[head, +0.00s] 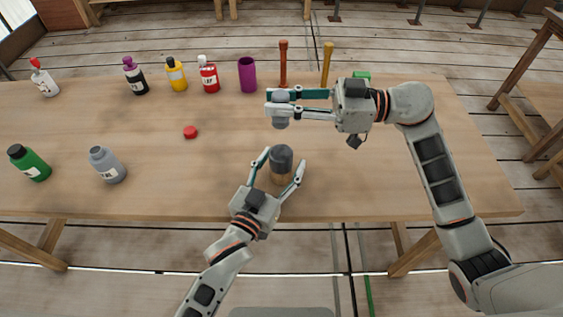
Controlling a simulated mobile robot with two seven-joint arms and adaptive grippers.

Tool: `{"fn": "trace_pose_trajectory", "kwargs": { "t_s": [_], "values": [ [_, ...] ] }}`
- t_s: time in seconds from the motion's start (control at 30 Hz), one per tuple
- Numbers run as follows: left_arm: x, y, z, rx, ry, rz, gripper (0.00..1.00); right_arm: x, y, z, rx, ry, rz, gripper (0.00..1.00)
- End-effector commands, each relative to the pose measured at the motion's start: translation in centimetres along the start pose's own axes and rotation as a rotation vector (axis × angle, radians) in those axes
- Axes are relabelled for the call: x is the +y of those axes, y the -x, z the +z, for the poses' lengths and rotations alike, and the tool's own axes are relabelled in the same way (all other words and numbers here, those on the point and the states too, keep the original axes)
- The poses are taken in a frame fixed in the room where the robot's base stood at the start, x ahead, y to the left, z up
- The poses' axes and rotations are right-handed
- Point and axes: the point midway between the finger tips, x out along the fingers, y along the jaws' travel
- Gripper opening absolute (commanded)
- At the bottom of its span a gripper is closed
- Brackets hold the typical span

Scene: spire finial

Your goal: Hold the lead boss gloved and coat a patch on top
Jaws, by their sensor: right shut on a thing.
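A dark grey round-topped piece (281,158), which looks like the lead boss, stands on a tan base near the table's front edge. My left gripper (283,161) is open, with one finger on each side of it. The right finger looks apart from it; I cannot tell whether the left finger touches. My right gripper (275,103) is shut on a small grey thing (281,123), held behind the dark piece. The fingers hide its middle, so I cannot tell what it is. No glove is clearly seen.
On the wooden table (130,203), a green bottle (30,164) and grey bottle (107,166) stand left. Red-capped white (44,80), black (135,78), yellow (176,77) and red (209,77) bottles, a purple cup (247,76) and two upright sticks (283,62) line the back. A red cap (190,132) lies mid-table.

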Motion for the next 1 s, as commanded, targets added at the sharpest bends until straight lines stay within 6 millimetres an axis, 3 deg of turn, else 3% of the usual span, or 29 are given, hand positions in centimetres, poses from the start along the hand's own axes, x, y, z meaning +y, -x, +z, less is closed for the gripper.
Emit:
{"fn": "trace_pose_trajectory", "kwargs": {
  "t_s": [0.33,0.8,1.0],
  "values": [
    [0.0,1.1,0.1,-0.002,0.001,0.000,0.58,0.0,0.0,0.0,0.000,0.000,0.000,0.00],
    [0.0,9.8,0.1,-0.003,0.001,0.000,0.58,0.0,0.0,0.0,0.000,0.000,0.000,0.00],
    [0.0,11.7,0.0,-0.001,0.000,0.000,0.58,0.0,0.0,0.0,0.000,0.000,0.000,0.00]
  ]
}}
